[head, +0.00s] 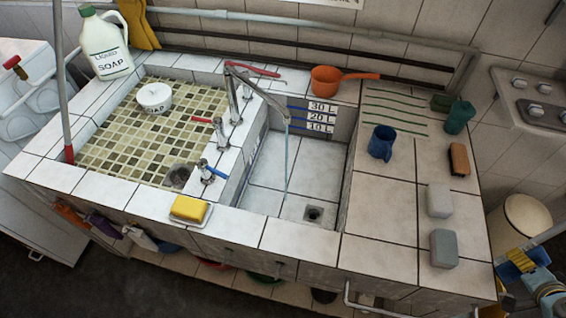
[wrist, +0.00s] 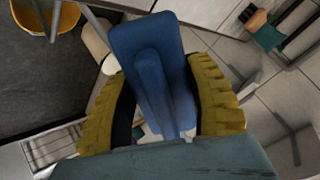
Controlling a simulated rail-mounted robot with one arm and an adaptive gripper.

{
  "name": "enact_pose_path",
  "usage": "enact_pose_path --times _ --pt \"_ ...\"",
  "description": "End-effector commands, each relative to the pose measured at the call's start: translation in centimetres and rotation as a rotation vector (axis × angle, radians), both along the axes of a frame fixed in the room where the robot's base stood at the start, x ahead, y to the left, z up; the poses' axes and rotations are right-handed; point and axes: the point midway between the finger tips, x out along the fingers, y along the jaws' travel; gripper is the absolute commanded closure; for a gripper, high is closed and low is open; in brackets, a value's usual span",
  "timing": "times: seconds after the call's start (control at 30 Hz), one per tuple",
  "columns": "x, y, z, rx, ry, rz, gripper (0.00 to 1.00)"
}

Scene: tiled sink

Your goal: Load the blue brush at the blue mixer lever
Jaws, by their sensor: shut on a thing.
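My gripper (wrist: 165,110) has its ribbed yellow fingers closed on both sides of a blue object, which I take to be the blue brush (wrist: 146,50). Its flat blue face and raised ridge show; no bristles are visible. The blue mixer lever (head: 214,172) is on the divider between the two basins, near the front, far to the left of my gripper.
A thin stream runs from the tap (head: 262,98) into the right basin (head: 270,175). A yellow sponge (head: 189,208) lies near the blue lever. A blue mug (head: 381,142), brown brush (head: 459,159) and grey blocks (head: 444,248) stand on the right counter. A cream bin (head: 525,217) is near my gripper.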

Motion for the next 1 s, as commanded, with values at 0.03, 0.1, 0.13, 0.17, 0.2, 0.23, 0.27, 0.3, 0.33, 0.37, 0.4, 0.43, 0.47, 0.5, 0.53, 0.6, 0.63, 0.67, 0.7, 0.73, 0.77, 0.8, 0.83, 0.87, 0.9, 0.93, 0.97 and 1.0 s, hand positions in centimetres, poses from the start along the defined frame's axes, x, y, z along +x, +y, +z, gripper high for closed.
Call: enact_pose_path --times 0.03,0.1,0.13,0.17,0.2,0.23,0.27,0.3,0.33,0.37,0.4,0.43,0.47,0.5,0.53,0.6,0.63,0.67,0.7,0.73,0.77,0.8,0.83,0.87,0.9,0.93,0.97,1.0 --pt "0.0 0.0 0.0 -0.001 -0.001 0.000 0.75" --pt "-0.1 -0.1 0.1 -0.001 -0.001 0.000 0.75" --pt "-0.1 -0.1 0.1 -0.001 -0.001 0.000 0.75" --pt "-0.2 -0.1 0.2 -0.001 -0.001 0.000 0.75" --pt "-0.4 -0.2 0.3 -0.001 -0.001 -0.001 0.75" --pt "-0.5 -0.3 0.4 -0.002 0.000 -0.002 0.75" --pt "-0.7 -0.4 0.5 -0.002 0.000 -0.002 0.75" --pt "-0.9 -0.5 0.7 -0.003 0.000 -0.003 0.75" --pt "-1.1 -0.6 0.8 -0.003 -0.001 -0.004 0.75" --pt "-1.3 -0.7 1.0 -0.003 -0.001 -0.003 0.75" --pt "-1.5 -0.8 1.2 -0.003 -0.001 -0.003 0.75" --pt "-1.6 -0.8 1.4 -0.003 -0.002 -0.002 0.75" --pt "-1.8 -0.9 1.5 -0.004 -0.001 -0.002 0.75" --pt "-2.0 -1.0 1.8 -0.003 -0.001 -0.001 0.75" --pt "-2.2 -1.0 1.9 -0.002 -0.001 0.000 0.75" --pt "-2.6 -1.2 2.3 -0.002 0.000 0.001 0.75" --pt "-2.8 -1.3 2.4 -0.002 0.001 0.000 0.75" --pt "-2.9 -1.3 2.5 -0.003 0.000 0.000 0.75" --pt "-3.2 -1.4 2.8 -0.003 0.000 0.000 0.75" --pt "-3.4 -1.5 2.9 -0.003 -0.001 -0.001 0.75" --pt "-3.5 -1.6 3.1 -0.002 -0.001 -0.002 0.75" --pt "-3.8 -1.7 3.3 -0.002 -0.001 -0.002 0.75" --pt "-4.0 -1.8 3.4 -0.002 -0.001 -0.002 0.75" --pt "-4.1 -1.8 3.5 -0.002 -0.001 -0.002 0.75" --pt "-4.3 -1.9 3.7 -0.002 0.000 -0.002 0.75" --pt "-4.4 -1.9 3.8 -0.002 0.000 -0.002 0.75" --pt "-4.5 -2.0 3.9 -0.001 0.000 -0.001 0.75" --pt "-4.6 -2.0 3.9 0.000 0.000 0.000 0.75"
